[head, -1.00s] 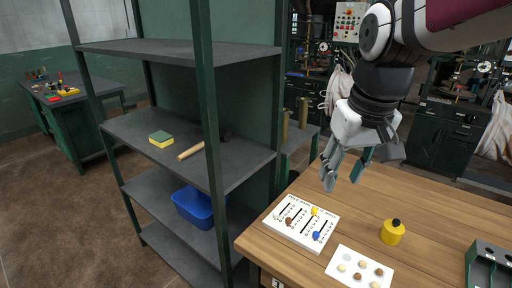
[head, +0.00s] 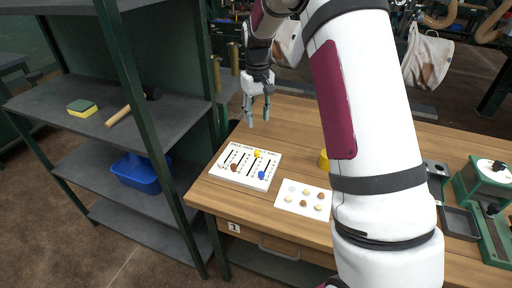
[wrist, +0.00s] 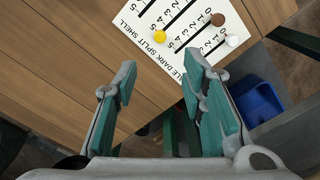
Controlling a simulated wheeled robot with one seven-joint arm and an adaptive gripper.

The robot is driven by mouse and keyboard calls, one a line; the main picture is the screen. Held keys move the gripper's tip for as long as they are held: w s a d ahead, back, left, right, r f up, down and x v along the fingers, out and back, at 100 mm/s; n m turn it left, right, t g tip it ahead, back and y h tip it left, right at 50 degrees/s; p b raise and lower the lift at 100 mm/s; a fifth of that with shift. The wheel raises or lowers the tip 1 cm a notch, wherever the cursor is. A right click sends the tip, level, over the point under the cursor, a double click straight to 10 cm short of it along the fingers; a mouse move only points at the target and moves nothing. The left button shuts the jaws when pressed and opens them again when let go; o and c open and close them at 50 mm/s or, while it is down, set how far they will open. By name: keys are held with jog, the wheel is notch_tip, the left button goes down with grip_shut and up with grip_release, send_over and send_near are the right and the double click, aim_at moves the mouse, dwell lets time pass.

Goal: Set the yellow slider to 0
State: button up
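The white slider board (head: 230,178) lies on the wooden table with numbered slots and several coloured knobs. The yellow slider (head: 257,153) sits at the far end of its slot. In the wrist view the yellow slider (wrist: 159,36) is near the 5 marks, by the printed title edge. The blue slider (head: 261,175) is at the near right, and the brown slider (head: 233,167) is to the left. The brown slider (wrist: 218,19) and a white slider (wrist: 232,40) also show in the wrist view. My gripper (head: 258,117) is open and empty, above and behind the board, touching nothing.
A white card with several round pieces (head: 293,206) lies right of the board. A yellow weight (head: 324,160) is partly hidden by my arm. Green machines (head: 488,178) stand at the right. A dark shelf (head: 150,100) with a blue bin (head: 136,172) stands left of the table.

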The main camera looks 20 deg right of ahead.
aim_at(257, 151)
notch_tip(257, 151, down, 14)
jog(key=shift+r+p, duration=0.25)
jog(key=shift+p, duration=0.2)
grip_shut()
